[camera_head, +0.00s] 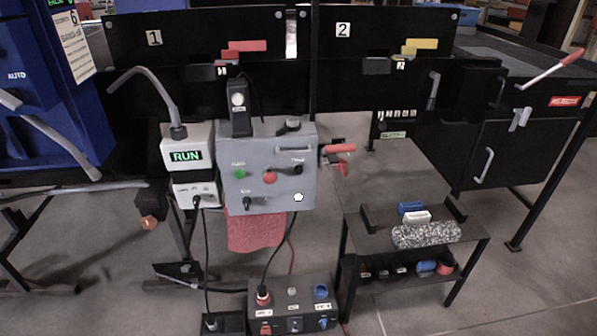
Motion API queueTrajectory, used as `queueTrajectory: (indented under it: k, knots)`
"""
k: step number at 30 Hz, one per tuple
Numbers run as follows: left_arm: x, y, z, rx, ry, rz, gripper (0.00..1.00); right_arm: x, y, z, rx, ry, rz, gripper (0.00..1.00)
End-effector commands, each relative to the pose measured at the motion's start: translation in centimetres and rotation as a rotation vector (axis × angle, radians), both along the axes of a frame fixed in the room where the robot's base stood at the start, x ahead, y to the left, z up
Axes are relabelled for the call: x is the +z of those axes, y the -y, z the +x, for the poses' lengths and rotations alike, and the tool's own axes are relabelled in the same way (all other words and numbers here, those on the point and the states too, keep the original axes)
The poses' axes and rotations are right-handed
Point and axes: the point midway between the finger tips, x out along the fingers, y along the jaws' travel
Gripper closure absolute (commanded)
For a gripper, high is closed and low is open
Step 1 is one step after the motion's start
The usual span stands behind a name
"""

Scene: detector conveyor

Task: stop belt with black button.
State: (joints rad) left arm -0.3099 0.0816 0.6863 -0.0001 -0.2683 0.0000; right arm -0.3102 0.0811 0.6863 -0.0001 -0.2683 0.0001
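A grey control box (282,150) stands upright in the middle of the view. Its face carries a green button (239,173), a red button (270,178), a round black control (298,169) at the upper right and a black switch (247,203) at the lower left. The black ones are too small to tell button from knob. A white round piece (298,197) sits at the lower right. A small display (186,156) left of the box reads RUN in green. I cannot make out either of my grippers in this view.
A blue machine (40,90) stands at the left, with black panels marked 1 (153,38) and 2 (343,30) behind. A dark table (385,180) with small objects stands at right. A lower switch box (292,292) with cables sits in front. Grey floor shows at the right.

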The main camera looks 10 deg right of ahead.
Motion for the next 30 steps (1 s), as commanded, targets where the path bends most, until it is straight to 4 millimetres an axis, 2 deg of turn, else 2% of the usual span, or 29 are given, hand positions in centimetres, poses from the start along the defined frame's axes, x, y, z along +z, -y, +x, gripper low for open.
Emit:
queueTrajectory:
  k: [1, 3, 30]
  knots:
    - [0.00, 0.00, -0.01, 0.000, 0.000, 0.000, 0.64, 0.00, 0.01, 0.00, 0.000, 0.000, 0.000, 0.89]
    - [0.00, 0.00, -0.01, 0.000, 0.000, 0.000, 0.64, 0.00, 0.02, 0.00, 0.000, 0.000, 0.000, 1.00]
    - [0.00, 0.02, -0.02, 0.000, 0.000, 0.000, 0.64, 0.01, 0.04, 0.02, 0.000, 0.000, 0.000, 1.00]
